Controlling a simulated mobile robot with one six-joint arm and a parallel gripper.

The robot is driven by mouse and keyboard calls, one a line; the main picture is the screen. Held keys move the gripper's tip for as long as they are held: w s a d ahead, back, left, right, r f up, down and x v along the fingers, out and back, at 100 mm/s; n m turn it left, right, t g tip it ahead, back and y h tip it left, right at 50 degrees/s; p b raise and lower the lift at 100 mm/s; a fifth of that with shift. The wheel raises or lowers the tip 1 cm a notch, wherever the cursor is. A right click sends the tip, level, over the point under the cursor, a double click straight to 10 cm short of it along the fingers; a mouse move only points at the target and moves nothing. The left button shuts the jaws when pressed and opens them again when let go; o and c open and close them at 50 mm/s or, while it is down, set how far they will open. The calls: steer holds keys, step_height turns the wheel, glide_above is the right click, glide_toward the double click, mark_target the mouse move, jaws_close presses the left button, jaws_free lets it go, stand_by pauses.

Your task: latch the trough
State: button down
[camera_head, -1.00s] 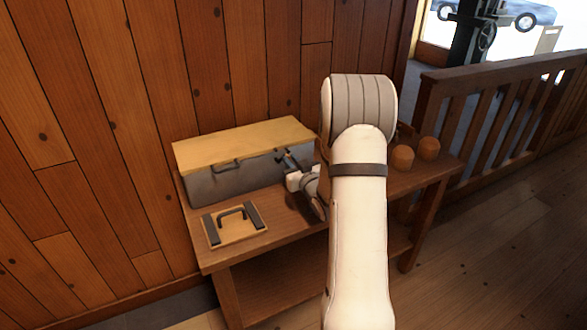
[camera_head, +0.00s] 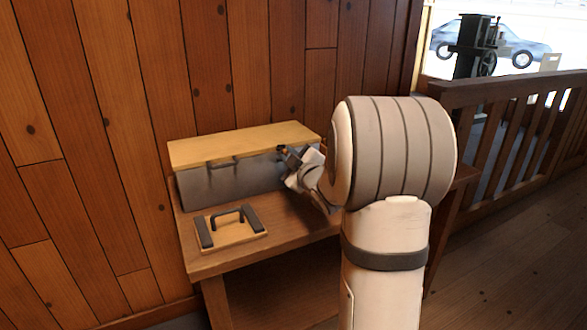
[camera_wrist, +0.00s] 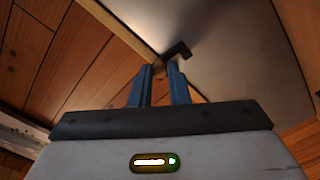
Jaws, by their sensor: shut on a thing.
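The trough (camera_head: 232,182) is a long grey box with a pale wooden lid (camera_head: 240,144) lying shut on top. It stands on the wooden bench against the plank wall. My gripper (camera_head: 286,154) is at the right part of the front, just below the lid's edge. In the wrist view, its blue fingers (camera_wrist: 160,70) are closed on a small dark latch piece (camera_wrist: 179,50), whose bent end sticks out past the fingertips against the pale grey face. The rest of the latch is hidden by the fingers.
A wooden plate with a dark handle (camera_head: 232,228) lies on the bench (camera_head: 215,262) in front of the trough. My arm hides the bench's right part. A wooden railing (camera_head: 510,95) stands at the right, with open floor before it.

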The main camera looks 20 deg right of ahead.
steer(key=shift+a+n+b, duration=0.1)
steer(key=shift+n+b, duration=0.4)
steer(key=shift+r, duration=0.1)
steer(key=c, duration=1.4)
jaws_free()
steer(key=s+p, duration=0.1)
steer(key=s, duration=0.6)
steer(key=shift+s, duration=0.4)
